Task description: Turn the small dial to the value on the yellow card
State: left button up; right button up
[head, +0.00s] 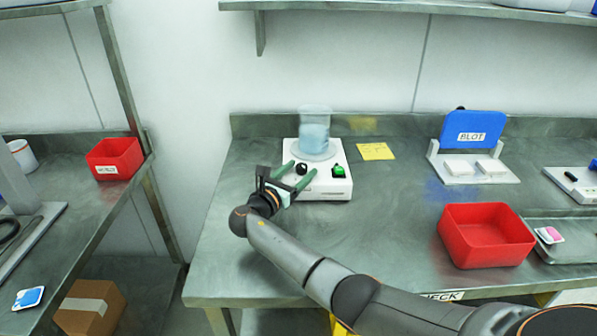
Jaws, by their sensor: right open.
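A white device (325,184) stands on the metal bench with a clear beaker of bluish liquid (315,130) on top. Its front slope has a small black dial (302,169) at left and a green knob (338,171) at right. The yellow card (376,151) lies on the bench right of the device; its writing is too small to read. My right gripper (295,176) is open at the device's front left, with its greenish fingers reaching to either side of the black dial. I cannot tell whether they touch it. My left gripper is not in view.
A red bin (486,235) and a blue BLOT stand (472,138) with white blocks are on the bench to the right. Another red bin (115,158) sits on the left bench. A shelf (420,8) hangs above. Bench between card and red bin is clear.

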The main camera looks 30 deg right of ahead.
jog(key=v, duration=1.2)
jog(key=shift+s+a+p, duration=0.1)
jog(key=shift+a+p, duration=0.2)
